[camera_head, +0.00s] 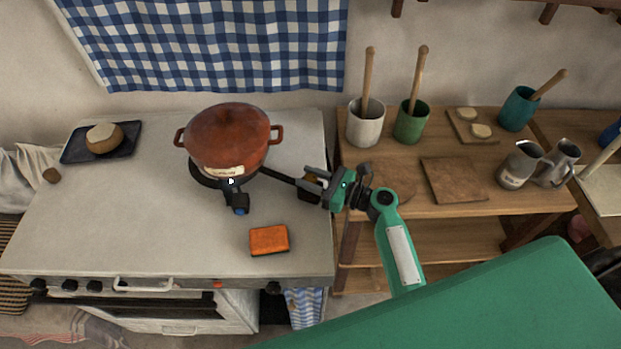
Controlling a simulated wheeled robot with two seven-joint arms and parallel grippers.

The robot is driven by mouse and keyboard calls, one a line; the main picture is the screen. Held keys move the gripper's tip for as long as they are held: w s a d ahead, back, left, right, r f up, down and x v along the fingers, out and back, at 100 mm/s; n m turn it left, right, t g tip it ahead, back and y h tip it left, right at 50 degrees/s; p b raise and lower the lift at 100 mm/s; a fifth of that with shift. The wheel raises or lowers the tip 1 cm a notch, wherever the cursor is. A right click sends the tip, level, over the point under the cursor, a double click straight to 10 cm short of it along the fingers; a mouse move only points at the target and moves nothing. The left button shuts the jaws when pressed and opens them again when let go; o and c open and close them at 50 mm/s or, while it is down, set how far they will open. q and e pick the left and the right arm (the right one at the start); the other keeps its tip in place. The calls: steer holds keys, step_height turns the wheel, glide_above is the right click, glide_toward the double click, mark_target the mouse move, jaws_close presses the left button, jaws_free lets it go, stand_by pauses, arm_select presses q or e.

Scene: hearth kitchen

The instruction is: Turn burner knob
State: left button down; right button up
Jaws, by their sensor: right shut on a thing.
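A round black burner (201,179) sits on the white stove top under a red-brown lidded pot (228,140). A black knob-like part with a blue tip (240,205) sticks out at its front. A dark bar (278,178) runs from the burner's right side to my right gripper (311,186). The gripper is shut at the bar's outer end, with a small tan part showing between the fingers. I cannot tell whether the bar belongs to the burner or to a pan. Dark knobs (272,288) line the stove's front. My left gripper is out of view.
An orange sponge (269,240) lies on the stove near my right gripper. A dark tray (75,154) with a round loaf-like item is at the back left. A wooden shelf table (520,200) with cups and boards stands on the right. The stove's left-middle is clear.

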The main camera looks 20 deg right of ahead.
steer(key=n+g+y+b, duration=0.1)
steer(key=n+g+y, duration=0.1)
steer(key=g, duration=0.1)
steer(key=n+g+y+b, duration=0.1)
steer(key=n+g+y, duration=0.1)
steer(key=n+g, duration=0.1)
steer(key=shift+w+d+f+n+g, duration=0.1)
steer(key=shift+n+g, duration=0.2)
steer(key=shift+g, duration=0.5)
steer(key=n+g+b, duration=0.1)
steer(key=n+g, duration=0.1)
steer(key=g, duration=0.2)
steer(key=n+g+b, duration=0.2)
steer(key=n+g, duration=0.1)
steer(key=g, duration=0.1)
steer(key=shift+n+g+y, duration=0.3)
steer(key=shift+g, duration=0.4)
steer(key=o, duration=1)
steer(key=shift+c, duration=0.2)
